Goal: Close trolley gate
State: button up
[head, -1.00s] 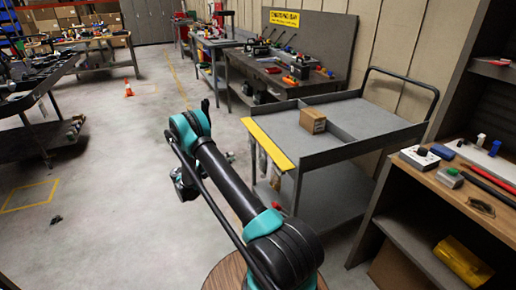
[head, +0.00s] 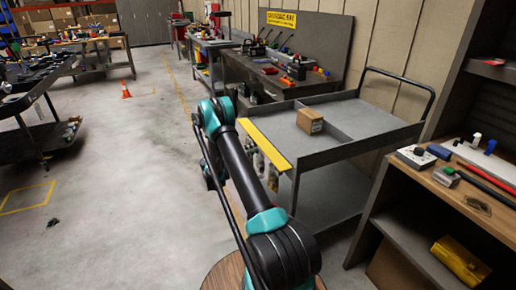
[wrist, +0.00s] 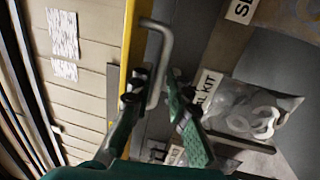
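The grey trolley (head: 352,116) stands right of my arm. A yellow strip (head: 264,143), seemingly the gate's edge, runs along its left end. In the wrist view the yellow edge (wrist: 134,45) stands upright in the picture, with a bent grey bar handle (wrist: 165,50) beside it. My gripper (wrist: 155,95) is open, one finger on each side of the handle's lower part. I cannot tell whether either finger touches it.
A small cardboard box (head: 310,121) sits on the trolley's top. Clear bags with labels (wrist: 250,110) lie near my right finger. A wooden-topped bench (head: 440,185) stands at the right, a tool bench (head: 280,83) behind.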

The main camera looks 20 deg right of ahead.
jog(key=shift+d+r, duration=0.1)
jog(key=shift+d, duration=0.7)
jog(key=shift+c, duration=0.4)
grip_shut()
